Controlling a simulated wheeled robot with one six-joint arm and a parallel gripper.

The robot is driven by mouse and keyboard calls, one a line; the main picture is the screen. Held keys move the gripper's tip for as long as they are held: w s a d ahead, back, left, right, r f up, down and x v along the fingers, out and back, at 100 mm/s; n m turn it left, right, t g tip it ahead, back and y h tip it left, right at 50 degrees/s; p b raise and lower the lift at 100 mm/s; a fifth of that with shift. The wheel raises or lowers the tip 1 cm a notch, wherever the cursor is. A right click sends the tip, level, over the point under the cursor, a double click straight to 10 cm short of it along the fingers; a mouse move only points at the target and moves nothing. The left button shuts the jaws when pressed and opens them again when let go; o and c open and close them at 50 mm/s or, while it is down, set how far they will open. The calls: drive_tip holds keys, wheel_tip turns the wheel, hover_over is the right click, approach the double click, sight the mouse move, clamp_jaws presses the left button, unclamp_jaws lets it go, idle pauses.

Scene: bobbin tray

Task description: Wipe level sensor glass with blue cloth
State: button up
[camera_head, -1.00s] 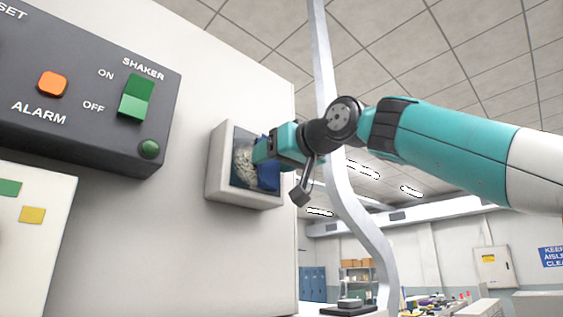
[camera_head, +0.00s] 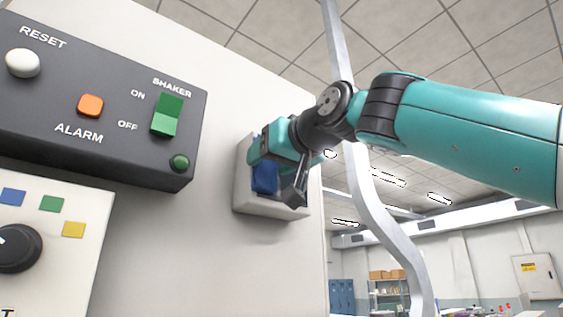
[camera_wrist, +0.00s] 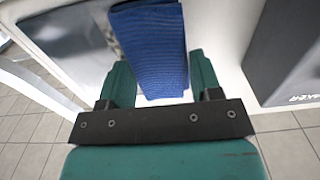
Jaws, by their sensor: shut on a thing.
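The blue cloth (camera_head: 264,179) is held in my gripper (camera_head: 262,150), in front of the level sensor's light-framed box (camera_head: 243,196) on the machine's wall. The arm and cloth cover most of the glass in the head view. In the wrist view the ribbed blue cloth (camera_wrist: 152,55) sits between the two green fingers of my gripper (camera_wrist: 162,80). The grey sensor glass (camera_wrist: 65,40) shows to the left of the cloth, with a darker mottled patch beside it. I cannot tell whether the cloth touches the glass.
A dark control panel (camera_head: 60,100) juts out left of the box, with a green shaker switch (camera_head: 167,115), an orange alarm button (camera_head: 90,106) and a white reset button (camera_head: 22,63). A bent grey pipe (camera_head: 375,225) runs behind my arm. A lower panel with a knob (camera_head: 15,248) is at left.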

drive_tip(key=w+d+r+p, duration=0.1)
drive_tip(key=w+d, duration=0.5)
drive_tip(key=d, duration=0.2)
drive_tip(key=shift+d+r, duration=0.35)
idle(1.1)
drive_tip(key=shift+b+v, duration=0.6)
drive_tip(key=shift+v, duration=2.35)
drive_tip(key=v, duration=0.3)
